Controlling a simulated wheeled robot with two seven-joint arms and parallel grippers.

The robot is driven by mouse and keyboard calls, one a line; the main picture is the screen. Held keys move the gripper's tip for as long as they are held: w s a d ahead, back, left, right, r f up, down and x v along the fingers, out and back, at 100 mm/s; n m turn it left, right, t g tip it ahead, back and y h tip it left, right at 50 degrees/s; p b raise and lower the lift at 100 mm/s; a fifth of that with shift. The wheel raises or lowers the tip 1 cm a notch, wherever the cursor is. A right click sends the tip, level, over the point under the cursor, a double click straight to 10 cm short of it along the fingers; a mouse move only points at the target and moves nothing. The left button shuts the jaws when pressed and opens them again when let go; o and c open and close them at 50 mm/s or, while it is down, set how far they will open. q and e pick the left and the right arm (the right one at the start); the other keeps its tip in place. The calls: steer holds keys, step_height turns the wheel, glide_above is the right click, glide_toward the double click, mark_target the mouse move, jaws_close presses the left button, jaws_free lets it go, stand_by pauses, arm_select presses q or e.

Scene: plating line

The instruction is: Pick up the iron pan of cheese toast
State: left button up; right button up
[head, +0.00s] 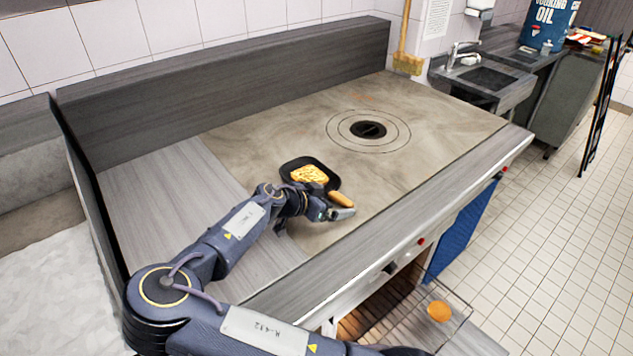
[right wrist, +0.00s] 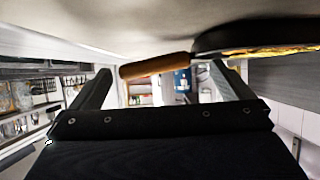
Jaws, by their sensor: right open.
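The black iron pan (head: 333,176) sits on the flat cooking surface, with yellow cheese toast (head: 309,176) in it. Its brown handle (head: 341,198) points toward the front right. My right gripper (head: 335,209) is open and low beside the handle, at the pan's near side. In the right wrist view the handle (right wrist: 155,68) lies across the gap between the two finger tips, with the pan (right wrist: 250,38) to the right. I cannot tell whether the fingers touch the handle. My left gripper is out of view.
The cooking surface (head: 440,120) is clear around a round burner opening (head: 368,129). A dark backsplash (head: 230,82) stands behind, and a front ledge (head: 440,190) runs along the near edge. A round orange item (head: 439,311) lies on a wire rack below. A sink (head: 485,78) is at the back right.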

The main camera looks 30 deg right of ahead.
steer(key=shift+x, duration=1.3)
steer(key=c, duration=1.3)
steer(key=shift+w+r, duration=0.1)
steer(key=shift+c, duration=0.7)
